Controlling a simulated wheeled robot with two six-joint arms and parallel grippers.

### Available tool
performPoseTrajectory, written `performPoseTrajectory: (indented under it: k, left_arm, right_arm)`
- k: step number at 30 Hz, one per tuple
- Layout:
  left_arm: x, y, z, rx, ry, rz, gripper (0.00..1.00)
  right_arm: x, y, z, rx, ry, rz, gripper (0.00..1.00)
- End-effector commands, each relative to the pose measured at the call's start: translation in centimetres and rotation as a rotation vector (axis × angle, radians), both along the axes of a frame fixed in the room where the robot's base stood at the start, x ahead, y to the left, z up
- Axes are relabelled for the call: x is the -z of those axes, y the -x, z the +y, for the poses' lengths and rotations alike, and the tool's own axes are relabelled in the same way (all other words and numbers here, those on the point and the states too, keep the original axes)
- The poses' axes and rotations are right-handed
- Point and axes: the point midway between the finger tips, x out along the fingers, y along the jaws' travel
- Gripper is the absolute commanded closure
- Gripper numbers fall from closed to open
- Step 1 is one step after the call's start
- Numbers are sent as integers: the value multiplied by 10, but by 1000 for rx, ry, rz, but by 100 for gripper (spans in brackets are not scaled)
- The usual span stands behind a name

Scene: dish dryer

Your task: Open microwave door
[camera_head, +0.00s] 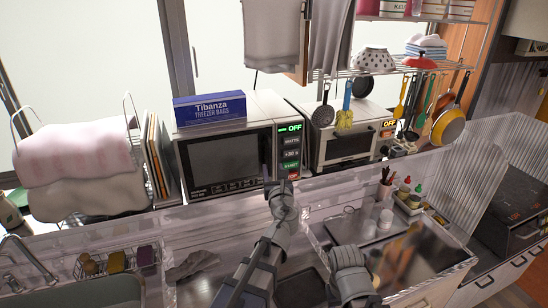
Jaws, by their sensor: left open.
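The microwave (222,158) stands on the counter at the back, left of centre. It has a white body, a dark door window and a control strip with a green "OFF" display at its right. Its door looks closed. My left gripper (274,176) is open at the right side of the door, by the dark handle (265,158) and the control strip. I cannot tell whether it touches the handle. Part of my right arm shows at the lower middle; its gripper jaws are not visible.
A blue freezer-bag box (209,107) lies on the microwave. A toaster oven (350,138) stands to its right and a dish rack with pink cloth (75,155) to its left. A clear raised panel edge (200,212) runs in front. A sink (50,265) is at lower left.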

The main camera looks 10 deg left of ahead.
Motion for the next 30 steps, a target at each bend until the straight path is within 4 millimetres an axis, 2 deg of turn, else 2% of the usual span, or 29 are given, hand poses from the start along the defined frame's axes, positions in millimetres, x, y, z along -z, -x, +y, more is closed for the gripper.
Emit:
performPoseTrajectory:
  k: [16,26,30]
  left_arm:
    - [0,-66,27,-2,4,-1,52]
    - [0,-69,29,-1,4,-1,53]
    - [0,-69,29,-1,4,-1,68]
  right_arm:
    - [0,0,0,0,0,0,50]
    - [0,0,0,0,0,0,50]
    - [0,0,0,0,0,0,50]
